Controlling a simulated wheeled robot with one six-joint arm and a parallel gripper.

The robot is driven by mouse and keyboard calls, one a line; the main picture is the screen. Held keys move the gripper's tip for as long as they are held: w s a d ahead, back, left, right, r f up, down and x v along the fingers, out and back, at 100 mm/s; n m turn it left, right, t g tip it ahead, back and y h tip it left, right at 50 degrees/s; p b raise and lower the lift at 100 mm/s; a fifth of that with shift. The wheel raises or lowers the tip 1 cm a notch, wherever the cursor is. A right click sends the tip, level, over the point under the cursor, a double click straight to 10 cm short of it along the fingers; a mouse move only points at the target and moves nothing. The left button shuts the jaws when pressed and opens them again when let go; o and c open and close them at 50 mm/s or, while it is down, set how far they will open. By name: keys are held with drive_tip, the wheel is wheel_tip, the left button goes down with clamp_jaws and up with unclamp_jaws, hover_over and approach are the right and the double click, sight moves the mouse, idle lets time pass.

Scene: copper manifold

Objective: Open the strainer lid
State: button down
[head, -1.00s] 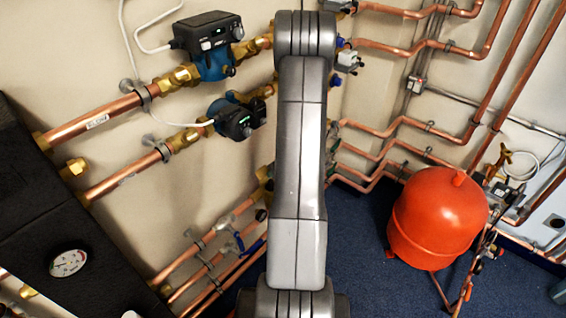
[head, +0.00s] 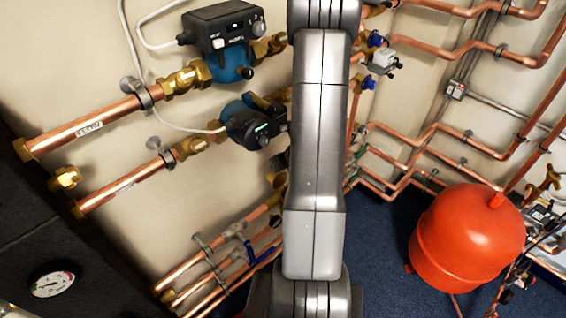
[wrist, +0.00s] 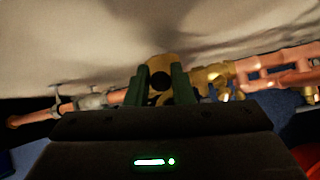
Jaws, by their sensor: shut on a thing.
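In the wrist view my gripper (wrist: 160,72) has its two dark green fingers on either side of a round brass part (wrist: 161,62), closed on it. This part looks like the strainer lid and has a dark round spot facing me. A brass fitting (wrist: 212,76) and copper pipe (wrist: 285,73) continue to its right. In the head view my own arm covers the middle, so neither my gripper nor the lid shows there.
Two blue pumps with black heads (head: 228,40) (head: 258,122) sit on copper pipes at left. A black unit with a gauge (head: 52,284) is at lower left. A red tank (head: 468,238) stands at right on the blue floor, near more copper pipes.

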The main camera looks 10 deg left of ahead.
drive_tip(key=shift+a, duration=0.1)
drive_tip(key=c, duration=1.3)
unclamp_jaws()
drive_tip(key=shift+s+a, duration=0.1)
drive_tip(key=shift+s+d+r, duration=0.1)
drive_tip(key=shift+d+r, duration=0.2)
drive_tip(key=shift+r, duration=0.05)
drive_tip(key=p+v, duration=0.3)
drive_tip(key=v, duration=1)
drive_tip(key=shift+f, duration=0.1)
